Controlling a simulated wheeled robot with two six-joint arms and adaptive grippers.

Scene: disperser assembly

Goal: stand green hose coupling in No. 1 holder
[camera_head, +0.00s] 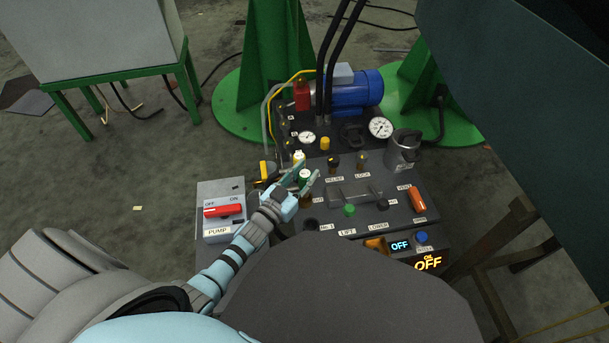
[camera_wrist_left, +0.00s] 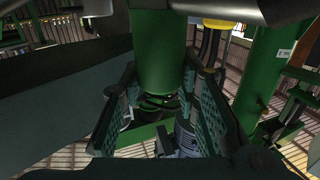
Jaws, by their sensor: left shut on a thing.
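The green hose coupling (camera_head: 305,175) is between the fingers of my left gripper (camera_head: 304,185), above the left part of the dark console. In the left wrist view a green cylinder (camera_wrist_left: 160,50), which looks like the coupling, stands large between the two ridged fingers of the left gripper (camera_wrist_left: 165,120). The left gripper is shut on it. A dark round holder (camera_head: 311,224) sits on the console's front left, beside a small "No." label whose digit is hard to read. My right gripper is not in view.
A white-topped part (camera_head: 299,156) stands just behind the coupling. The grey pump switch box (camera_head: 221,190) with its red handle is at left. A metal handle (camera_head: 355,194), a green knob (camera_head: 349,210), gauges and a blue motor (camera_head: 352,91) occupy the console.

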